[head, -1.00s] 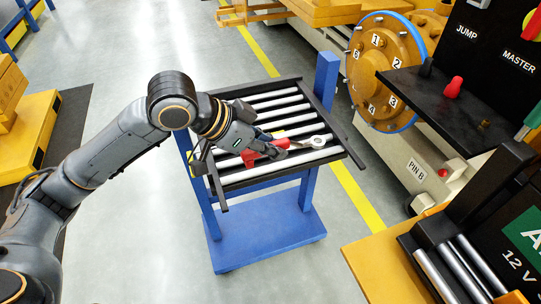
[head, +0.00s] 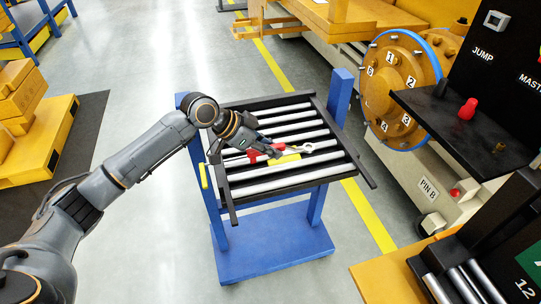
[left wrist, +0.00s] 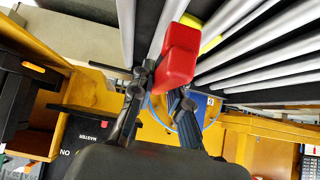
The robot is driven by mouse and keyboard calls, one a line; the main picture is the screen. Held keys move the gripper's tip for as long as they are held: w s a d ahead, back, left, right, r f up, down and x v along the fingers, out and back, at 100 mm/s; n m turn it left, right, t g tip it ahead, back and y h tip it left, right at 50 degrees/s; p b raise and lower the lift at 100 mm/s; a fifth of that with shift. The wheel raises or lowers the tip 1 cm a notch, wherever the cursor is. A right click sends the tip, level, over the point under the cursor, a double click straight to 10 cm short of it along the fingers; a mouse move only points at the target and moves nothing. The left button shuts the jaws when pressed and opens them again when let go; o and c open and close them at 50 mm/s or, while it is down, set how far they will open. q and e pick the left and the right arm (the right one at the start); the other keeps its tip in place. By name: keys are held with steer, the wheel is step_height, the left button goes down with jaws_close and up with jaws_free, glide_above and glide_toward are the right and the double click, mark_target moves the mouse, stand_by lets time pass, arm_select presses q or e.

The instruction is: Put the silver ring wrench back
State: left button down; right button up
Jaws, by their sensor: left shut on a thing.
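The silver ring wrench (head: 305,147) shows its pale ring end pointing right, over the rollers of the blue cart in the head view. A red part, which looks like its grip, is at my left gripper (head: 262,152). My left gripper is shut on it. In the left wrist view a red block (left wrist: 180,55) sits between the fingertips, with rollers behind it; the ring end is not seen there. I cannot tell how far the wrench is above the rollers. My right gripper is not in view.
The roller-topped blue cart (head: 275,245) stands on open grey floor. A yellow piece (head: 286,159) lies on its rollers beside the wrench. To the right are an orange numbered wheel (head: 392,88) and a dark shelf (head: 455,125) with a red knob (head: 467,108).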

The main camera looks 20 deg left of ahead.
mark_target(270, 166)
arm_select(q)
step_height(270, 166, down, 4)
steer(key=shift+w+a+r+p, duration=0.15)
steer(key=shift+r+p, duration=0.1)
steer(key=shift+p, duration=0.2)
steer(key=c, duration=1.3)
jaws_free()
steer(key=b+v, duration=0.1)
steer(key=v, duration=1.1)
